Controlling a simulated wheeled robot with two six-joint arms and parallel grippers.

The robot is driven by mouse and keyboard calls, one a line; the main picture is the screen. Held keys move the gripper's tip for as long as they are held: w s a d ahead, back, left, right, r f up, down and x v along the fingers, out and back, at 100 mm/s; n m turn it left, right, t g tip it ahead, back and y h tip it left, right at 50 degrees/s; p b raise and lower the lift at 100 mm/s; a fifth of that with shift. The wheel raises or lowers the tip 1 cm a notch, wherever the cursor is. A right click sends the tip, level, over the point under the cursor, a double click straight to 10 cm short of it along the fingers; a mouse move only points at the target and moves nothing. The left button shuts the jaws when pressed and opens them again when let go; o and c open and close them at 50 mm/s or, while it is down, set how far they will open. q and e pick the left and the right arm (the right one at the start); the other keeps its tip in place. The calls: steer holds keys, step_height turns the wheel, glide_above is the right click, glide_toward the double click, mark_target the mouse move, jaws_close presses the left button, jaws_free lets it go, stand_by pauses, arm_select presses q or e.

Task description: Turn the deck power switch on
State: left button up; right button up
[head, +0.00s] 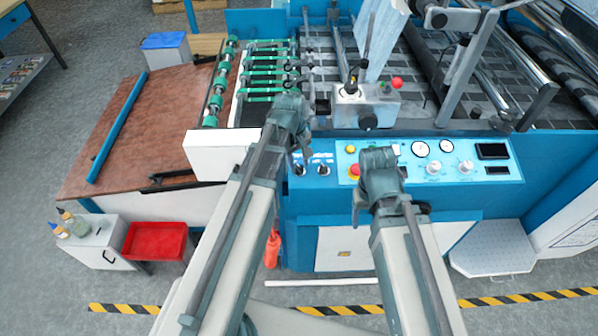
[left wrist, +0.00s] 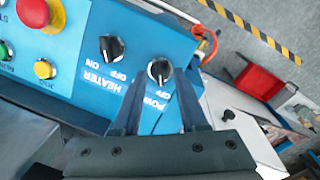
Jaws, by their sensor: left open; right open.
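The power switch is a black rotary knob on the blue control panel. It shows in the head view (head: 299,170) just below my left gripper and in the left wrist view (left wrist: 159,69). The printed POWER and OFF lettering beside it is partly hidden by a finger. My left gripper (head: 302,148) is open, and in the left wrist view its two fingers (left wrist: 160,76) point at the knob, one on each side. I cannot tell whether they touch it. My right gripper (head: 366,190) is open and empty in front of the panel's middle.
The similar heater knob (left wrist: 112,48) sits close beside the power switch. A red emergency button (left wrist: 45,68) and a yellow button (left wrist: 31,11) are further along the panel. Gauges (head: 420,149) lie to the right. A red tray (head: 155,240) stands at the left.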

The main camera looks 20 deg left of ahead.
arm_select(q)
steer(key=shift+f, duration=0.6)
steer(key=shift+r, duration=0.1)
jaws_close()
